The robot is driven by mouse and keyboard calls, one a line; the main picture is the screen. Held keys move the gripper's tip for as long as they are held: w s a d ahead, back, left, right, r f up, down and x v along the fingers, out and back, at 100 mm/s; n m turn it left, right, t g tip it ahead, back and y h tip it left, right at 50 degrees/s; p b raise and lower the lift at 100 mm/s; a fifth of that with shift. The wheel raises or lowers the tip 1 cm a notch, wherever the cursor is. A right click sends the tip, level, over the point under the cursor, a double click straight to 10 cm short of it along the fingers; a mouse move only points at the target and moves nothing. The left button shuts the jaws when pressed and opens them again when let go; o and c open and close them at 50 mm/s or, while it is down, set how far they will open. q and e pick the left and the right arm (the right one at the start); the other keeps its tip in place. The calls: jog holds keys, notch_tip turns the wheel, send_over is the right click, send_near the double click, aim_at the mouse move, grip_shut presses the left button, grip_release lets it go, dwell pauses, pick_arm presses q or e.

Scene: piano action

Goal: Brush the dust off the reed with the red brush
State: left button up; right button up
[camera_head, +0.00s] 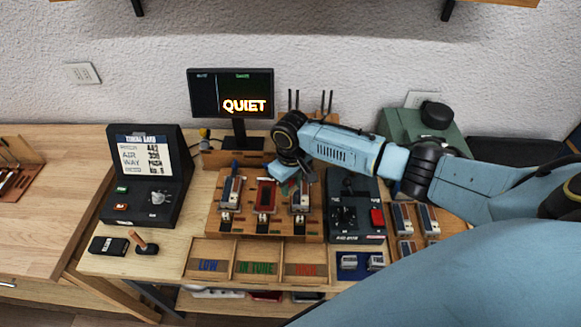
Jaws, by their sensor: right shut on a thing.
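My right gripper (288,186) is over the wooden rack (247,226), between its middle and right stations. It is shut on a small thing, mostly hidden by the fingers. I cannot make out that thing's shape, or whether it touches anything below. A grey reed block (231,190) sits in the left station and another (301,197) in the right one. The middle station holds a dark red frame (265,196). I cannot tell which piece is the dusty reed, and no dust can be made out. No red brush shows clearly. My left gripper is out of view.
Three trays (257,279) marked LOW, IN TUNE and HIGH stand in front of the rack. A monitor (232,95) reading QUIET stands behind. A black case (147,185) is left, a black device (357,215) right. More reed blocks (403,220) lie farther right.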

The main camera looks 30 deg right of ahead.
jog(key=shift+r+p, duration=0.6)
jog(key=shift+r, duration=0.35)
jog(key=shift+a+r, duration=0.1)
jog(key=shift+r, duration=0.9)
